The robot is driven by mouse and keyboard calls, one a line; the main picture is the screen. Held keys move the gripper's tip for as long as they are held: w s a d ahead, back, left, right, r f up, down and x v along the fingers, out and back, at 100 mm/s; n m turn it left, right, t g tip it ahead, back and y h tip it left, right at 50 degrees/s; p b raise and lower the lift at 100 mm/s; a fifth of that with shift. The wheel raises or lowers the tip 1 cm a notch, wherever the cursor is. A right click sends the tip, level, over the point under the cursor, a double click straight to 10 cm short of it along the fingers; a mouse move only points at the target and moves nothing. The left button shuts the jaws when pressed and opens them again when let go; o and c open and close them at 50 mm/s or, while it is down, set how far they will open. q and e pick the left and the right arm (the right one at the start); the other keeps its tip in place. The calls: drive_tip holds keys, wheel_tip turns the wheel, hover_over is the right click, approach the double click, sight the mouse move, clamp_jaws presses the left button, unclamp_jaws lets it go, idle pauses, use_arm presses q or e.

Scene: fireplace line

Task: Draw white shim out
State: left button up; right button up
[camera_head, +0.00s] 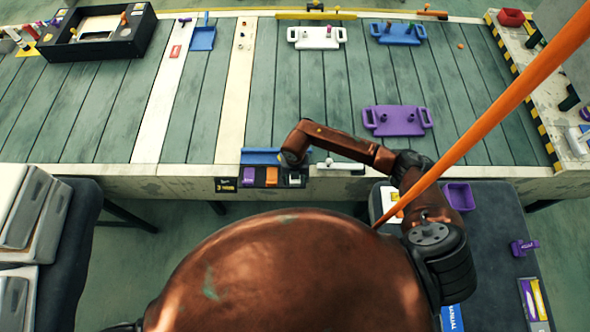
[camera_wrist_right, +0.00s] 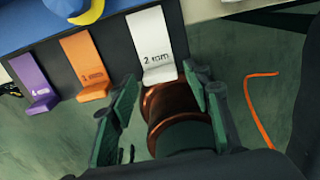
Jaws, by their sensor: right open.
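The white shim (camera_wrist_right: 150,45), marked 2 mm, stands in a dark holder beside an orange shim (camera_wrist_right: 84,65) and a purple shim (camera_wrist_right: 35,82). It also shows in the head view (camera_head: 294,180) at the table's front edge. My right gripper (camera_wrist_right: 160,78) is open. Its green fingertips are apart, one at either side of the white shim's lower lip, with no clear contact visible. In the head view my right wrist hangs over the holder and hides most of the gripper. My left gripper is out of view.
A blue tray (camera_head: 261,156) lies behind the holder. A purple tray (camera_head: 397,121) with handles lies farther right on the table. A slanting orange pole (camera_head: 497,113) crosses the right side. A dark side table (camera_head: 500,205) stands at front right.

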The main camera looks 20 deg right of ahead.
sight(295, 182)
wheel_tip(295, 182, up, 6)
drive_tip(key=p, duration=0.4)
drive_tip(key=shift+r+p, duration=0.1)
drive_tip(key=shift+p, duration=0.25)
wheel_tip(295, 182, up, 12)
idle(0.5)
